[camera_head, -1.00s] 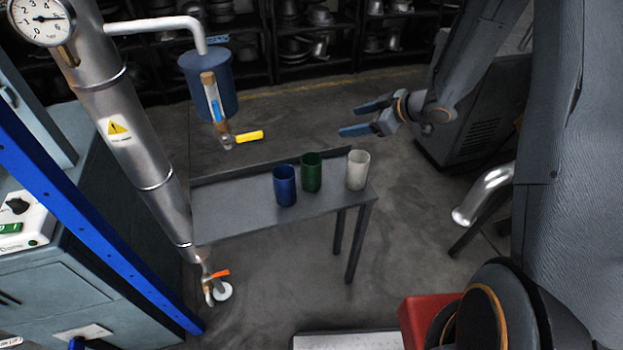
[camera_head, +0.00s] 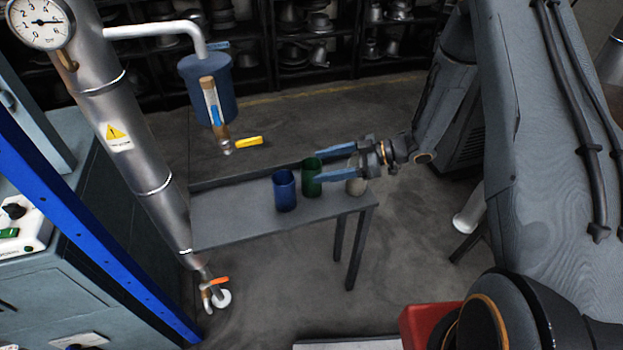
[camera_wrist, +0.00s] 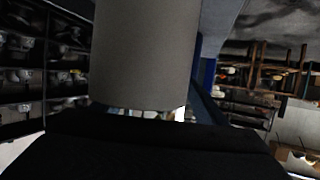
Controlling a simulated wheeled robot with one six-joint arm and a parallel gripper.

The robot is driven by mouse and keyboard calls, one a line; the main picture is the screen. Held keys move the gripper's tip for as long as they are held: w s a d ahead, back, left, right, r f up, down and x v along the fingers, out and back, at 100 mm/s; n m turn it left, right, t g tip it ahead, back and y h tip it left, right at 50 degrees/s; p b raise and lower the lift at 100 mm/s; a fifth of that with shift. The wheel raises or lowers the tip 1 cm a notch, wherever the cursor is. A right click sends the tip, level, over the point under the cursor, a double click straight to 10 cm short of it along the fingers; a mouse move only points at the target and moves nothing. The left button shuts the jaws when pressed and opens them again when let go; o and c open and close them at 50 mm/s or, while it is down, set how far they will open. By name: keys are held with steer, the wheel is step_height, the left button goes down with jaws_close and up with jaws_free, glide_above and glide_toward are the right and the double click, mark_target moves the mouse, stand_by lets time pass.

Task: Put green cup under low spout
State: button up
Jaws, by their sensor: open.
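The green cup (camera_head: 311,186) stands upright on a grey bench (camera_head: 228,222), between a blue cup (camera_head: 284,192) and a white cup (camera_head: 356,187). My gripper (camera_head: 318,164) is open, with its blue fingers pointing left at the green cup in the head view. The fingertips overlap the cup's right side and rim there; I cannot tell whether they touch it. The gripper partly hides the white cup. A spout with an orange handle (camera_head: 216,281) sits low at the foot of the slanted pipe. Another spout with a yellow handle (camera_head: 248,142) hangs higher, below a blue tank.
A pale grey cylinder (camera_wrist: 145,55), probably the white cup, fills the middle of the wrist view. The slanted metal pipe (camera_head: 140,150) and blue frame post (camera_head: 90,225) stand at the left. The bench's left part is clear. Dark shelves (camera_head: 290,45) stand behind.

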steer(key=shift+x, duration=1.2)
steer(key=c, duration=1.7)
steer(key=shift+o, duration=0.2)
